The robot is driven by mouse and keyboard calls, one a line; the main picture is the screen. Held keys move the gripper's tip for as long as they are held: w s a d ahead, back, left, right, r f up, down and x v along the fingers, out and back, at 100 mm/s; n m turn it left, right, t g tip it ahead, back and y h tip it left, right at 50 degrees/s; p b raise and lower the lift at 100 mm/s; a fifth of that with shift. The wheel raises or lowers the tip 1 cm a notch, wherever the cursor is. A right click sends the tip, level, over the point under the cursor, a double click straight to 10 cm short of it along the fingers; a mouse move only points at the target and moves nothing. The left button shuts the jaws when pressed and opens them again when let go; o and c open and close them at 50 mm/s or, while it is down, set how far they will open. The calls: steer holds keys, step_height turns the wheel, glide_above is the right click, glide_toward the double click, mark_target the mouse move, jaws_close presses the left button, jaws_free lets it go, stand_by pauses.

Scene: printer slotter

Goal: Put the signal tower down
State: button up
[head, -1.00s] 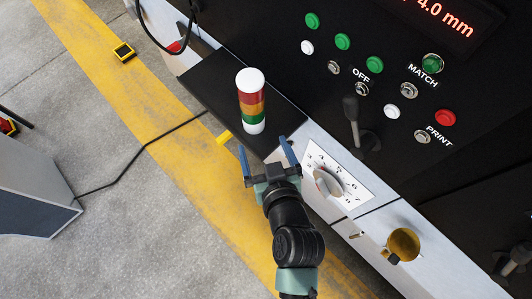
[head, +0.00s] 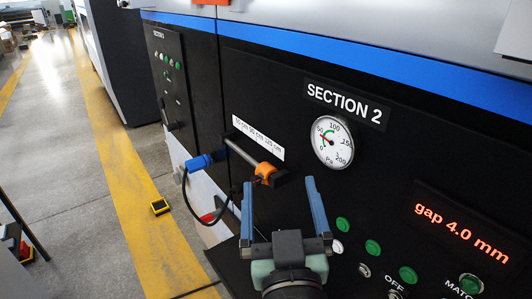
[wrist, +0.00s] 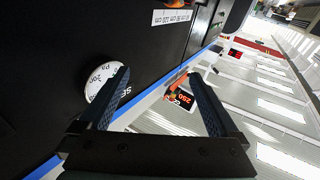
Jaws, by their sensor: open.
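The signal tower is not in view in either current picture. My gripper (head: 279,184) is open and empty, its two blue fingers pointing up in front of the black machine panel. In the wrist view my gripper (wrist: 162,76) has nothing between its fingers. A part of the black shelf (head: 226,262) shows at the lower left of the gripper; the rest of it is out of view or hidden.
Behind the gripper are a round gauge (head: 333,142), an orange clamp on a rod (head: 265,172) and a blue connector (head: 198,162) with a hanging black cable. A gap display (head: 463,232) and buttons are at right. The floor at left is mostly clear.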

steer(key=s+r+t, duration=0.2)
steer(key=s+r, duration=0.1)
steer(key=r, duration=0.7)
steer(key=s+a+r+m+t, duration=0.1)
steer(key=s+r+t, duration=0.2)
steer(key=r, duration=0.7)
steer(key=s+a+r+t+h, duration=0.1)
steer(key=s+r+t, duration=0.2)
steer(key=r, duration=0.6)
steer(key=shift+s+r+m, duration=0.25)
steer(key=shift+r+m, duration=0.05)
steer(key=shift+r, duration=0.1)
